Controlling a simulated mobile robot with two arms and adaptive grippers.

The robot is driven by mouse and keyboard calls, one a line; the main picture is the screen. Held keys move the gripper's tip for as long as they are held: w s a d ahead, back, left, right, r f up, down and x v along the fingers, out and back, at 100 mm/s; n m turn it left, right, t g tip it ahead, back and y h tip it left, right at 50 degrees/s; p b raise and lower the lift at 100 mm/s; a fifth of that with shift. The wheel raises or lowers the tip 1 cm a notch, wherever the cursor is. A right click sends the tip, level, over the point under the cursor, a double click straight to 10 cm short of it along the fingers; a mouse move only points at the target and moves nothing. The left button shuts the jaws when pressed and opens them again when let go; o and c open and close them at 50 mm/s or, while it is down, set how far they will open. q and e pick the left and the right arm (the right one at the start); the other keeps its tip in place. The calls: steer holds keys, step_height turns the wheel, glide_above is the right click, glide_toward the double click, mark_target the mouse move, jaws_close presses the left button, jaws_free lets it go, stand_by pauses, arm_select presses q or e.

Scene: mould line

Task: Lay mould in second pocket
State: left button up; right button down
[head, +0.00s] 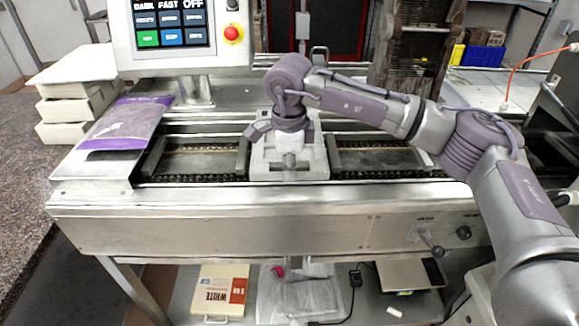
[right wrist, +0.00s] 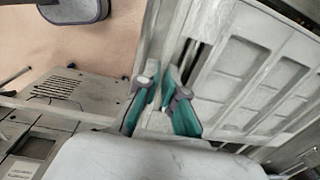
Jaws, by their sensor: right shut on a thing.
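A pale grey mould (head: 316,165) with rectangular recesses is at the middle of the conveyor line, between two crossbars. My right gripper (head: 289,155) reaches down over it from above and is shut on it. In the right wrist view the teal fingers of the gripper (right wrist: 160,103) close on a pale edge, and the mould (right wrist: 245,60) with its recesses fills the right side. I cannot tell whether it rests on the chains or hangs just above them. The pocket under it is mostly hidden. Line pockets to the left (head: 200,161) and right (head: 385,160) look empty. My left gripper is not in view.
A control panel (head: 172,60) with a red button stands behind the line at the left. A purple bag (head: 126,122) lies on the line's left end, near stacked white boxes (head: 75,98). A blue bin (head: 483,55) is at the back right.

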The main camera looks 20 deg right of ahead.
steer(key=shift+f+b, duration=1.55)
steer(key=shift+f, duration=0.65)
steer(key=c, duration=1.2)
jaws_free()
steer(key=r, duration=1.2)
steer(key=shift+s+a, duration=0.1)
steer(key=shift+s, duration=0.15)
steer(key=shift+f, duration=0.1)
